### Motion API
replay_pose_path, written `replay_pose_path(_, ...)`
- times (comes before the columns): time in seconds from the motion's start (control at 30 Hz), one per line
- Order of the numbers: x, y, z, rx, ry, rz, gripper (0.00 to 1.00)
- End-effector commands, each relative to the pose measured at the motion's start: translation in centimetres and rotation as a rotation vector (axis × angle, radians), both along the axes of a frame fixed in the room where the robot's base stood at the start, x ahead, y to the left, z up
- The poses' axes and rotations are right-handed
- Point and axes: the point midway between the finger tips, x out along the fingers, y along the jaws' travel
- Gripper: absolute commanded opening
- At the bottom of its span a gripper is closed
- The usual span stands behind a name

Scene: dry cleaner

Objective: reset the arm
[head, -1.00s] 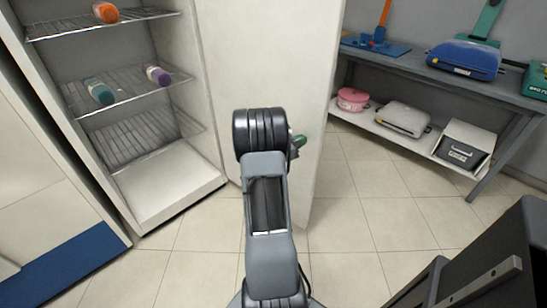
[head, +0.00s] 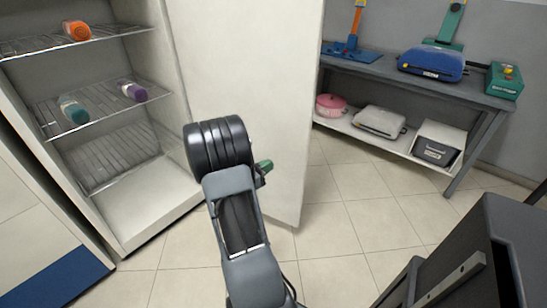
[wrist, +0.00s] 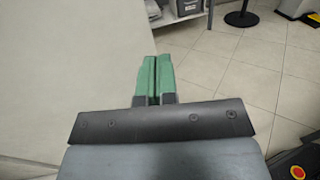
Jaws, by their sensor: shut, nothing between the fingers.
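My arm rises from the bottom of the head view. My gripper (wrist: 154,75) shows in the wrist view with its two green fingers together and nothing between them. In the head view only a bit of green gripper (head: 263,167) shows past my black wrist joint, in front of the white open door. The gripper is in the air beside the door panel and touches nothing that I can see.
An open white cabinet (head: 155,203) at left has wire shelves with an orange bottle (head: 76,30), a teal bottle (head: 73,109) and a purple bottle (head: 132,90). Its door (head: 250,60) stands close behind my arm. A grey workbench (head: 400,75) stands at right. Tiled floor (head: 345,215) between is clear.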

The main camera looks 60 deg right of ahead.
Motion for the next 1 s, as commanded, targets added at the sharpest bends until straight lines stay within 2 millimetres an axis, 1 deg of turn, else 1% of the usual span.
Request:
replay_pose_path(0.03,0.0,0.9,0.1,0.000,0.001,0.002,0.00)
replay_pose_path(0.1,0.0,1.8,0.1,0.000,0.000,0.003,0.00)
replay_pose_path(0.3,0.0,3.5,0.0,0.000,-0.001,0.001,0.00)
replay_pose_path(0.43,-0.1,3.9,0.0,0.000,-0.001,0.000,0.00)
replay_pose_path(0.6,-0.1,4.0,0.0,-0.002,-0.011,0.000,0.00)
replay_pose_path(0.67,-0.3,4.0,-0.6,0.017,-0.048,-0.011,0.00)
replay_pose_path(0.77,-1.9,4.9,-2.5,0.089,-0.127,-0.104,0.00)
replay_pose_path(0.8,-2.8,5.7,-3.4,0.126,-0.175,-0.164,0.00)
replay_pose_path(0.83,-3.6,6.3,-3.9,0.153,-0.223,-0.216,0.00)
replay_pose_path(0.87,-4.2,7.2,-3.9,0.178,-0.282,-0.269,0.00)
replay_pose_path(0.9,-4.7,8.6,-3.5,0.213,-0.373,-0.340,0.00)
replay_pose_path(0.97,-5.0,11.2,-2.3,0.269,-0.527,-0.443,0.00)
replay_pose_path(1.0,-4.8,13.2,-1.3,0.307,-0.636,-0.509,0.00)
